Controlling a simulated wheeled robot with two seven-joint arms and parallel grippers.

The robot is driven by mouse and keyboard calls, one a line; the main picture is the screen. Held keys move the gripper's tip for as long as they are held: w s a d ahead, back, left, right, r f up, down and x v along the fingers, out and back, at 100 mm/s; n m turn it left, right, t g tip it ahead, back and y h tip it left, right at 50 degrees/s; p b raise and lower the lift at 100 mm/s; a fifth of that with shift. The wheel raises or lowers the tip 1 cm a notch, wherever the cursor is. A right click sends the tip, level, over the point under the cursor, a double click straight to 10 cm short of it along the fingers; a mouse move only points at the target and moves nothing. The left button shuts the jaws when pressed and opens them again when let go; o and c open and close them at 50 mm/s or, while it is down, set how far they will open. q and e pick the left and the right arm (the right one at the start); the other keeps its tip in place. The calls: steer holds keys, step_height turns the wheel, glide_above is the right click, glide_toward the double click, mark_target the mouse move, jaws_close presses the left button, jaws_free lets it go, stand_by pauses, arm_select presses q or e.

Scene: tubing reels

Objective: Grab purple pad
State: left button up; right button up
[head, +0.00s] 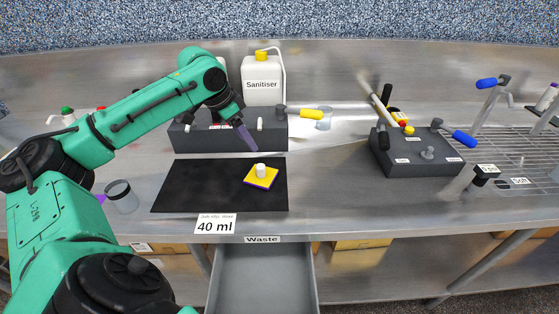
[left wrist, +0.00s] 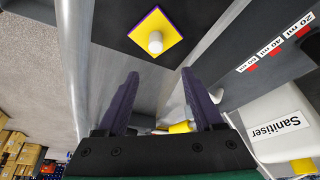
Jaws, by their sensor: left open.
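The pad (head: 255,179) lies on the black mat (head: 195,190); it has a yellow top, a thin purple edge and a white knob (head: 261,171) standing on it. In the left wrist view the pad (left wrist: 170,30) shows as a diamond beyond the fingertips. My left gripper (head: 248,138) is above and behind the pad, by the front of the dark block. Its two purple fingers (left wrist: 160,85) are apart, with nothing gripped between them. My right gripper is in neither view.
A dark block (head: 190,142) with volume labels and a white Sanitiser bottle (head: 262,90) stand behind the mat. A clear cup (head: 121,197) is left of the mat. An open Waste drawer (head: 262,275) is in front. A second dark block (head: 410,155) with levers stands right.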

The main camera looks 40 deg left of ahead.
arm_select(q)
steer(key=p, duration=0.2)
glide_above(260, 166)
steer(key=s, duration=0.3)
steer(key=f, duration=0.5)
steer(key=shift+s+a+f, duration=0.1)
steer(key=shift+a+f, duration=0.15)
steer(key=shift+f, duration=0.1)
steer(key=p+x, duration=0.1)
steer(key=x, duration=0.2)
steer(key=w+x, duration=0.1)
steer(key=x, duration=0.2)
steer(key=shift+w+a+r+p, duration=0.1)
steer(key=shift+w+p, duration=0.15)
steer(key=shift+p, duration=0.15)
steer(key=shift+f, duration=0.35)
steer(key=c, duration=0.4)
jaws_close()
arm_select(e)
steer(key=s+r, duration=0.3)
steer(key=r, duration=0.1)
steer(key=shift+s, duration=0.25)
